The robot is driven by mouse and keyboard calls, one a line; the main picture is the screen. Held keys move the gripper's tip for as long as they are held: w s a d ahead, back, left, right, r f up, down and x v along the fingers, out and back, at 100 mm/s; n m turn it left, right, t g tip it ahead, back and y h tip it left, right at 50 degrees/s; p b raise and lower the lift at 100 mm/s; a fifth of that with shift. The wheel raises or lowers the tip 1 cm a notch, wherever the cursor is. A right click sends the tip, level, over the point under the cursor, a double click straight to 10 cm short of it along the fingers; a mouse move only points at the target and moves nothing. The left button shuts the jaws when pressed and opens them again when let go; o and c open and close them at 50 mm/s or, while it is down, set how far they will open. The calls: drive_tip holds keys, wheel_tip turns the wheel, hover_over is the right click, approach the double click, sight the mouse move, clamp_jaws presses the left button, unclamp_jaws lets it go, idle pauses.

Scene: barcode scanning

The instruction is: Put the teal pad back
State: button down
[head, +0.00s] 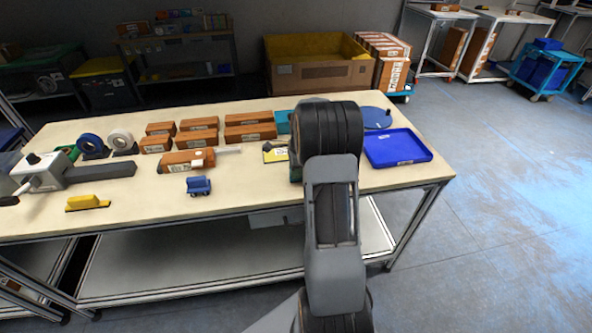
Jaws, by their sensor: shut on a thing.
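A teal piece (283,122), which looks like the teal pad, shows at the back of the table just left of my arm. My arm hides its right part, and I cannot tell whether it rests on the table or is held. My arm reaches over the table from the front, and its dark wrist hides my gripper, so the jaws and anything between them are not visible. A small dark item with a yellow and white label (275,155) lies just left of the wrist.
A blue tray (398,149) and a round blue disc (376,118) are right of my arm. The table's front middle is clear.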

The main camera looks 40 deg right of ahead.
drive_tip(key=shift+f, duration=0.2)
drive_tip(key=shift+f, duration=0.2)
drive_tip(key=c, duration=0.9)
unclamp_jaws()
drive_tip(key=shift+c, duration=0.2)
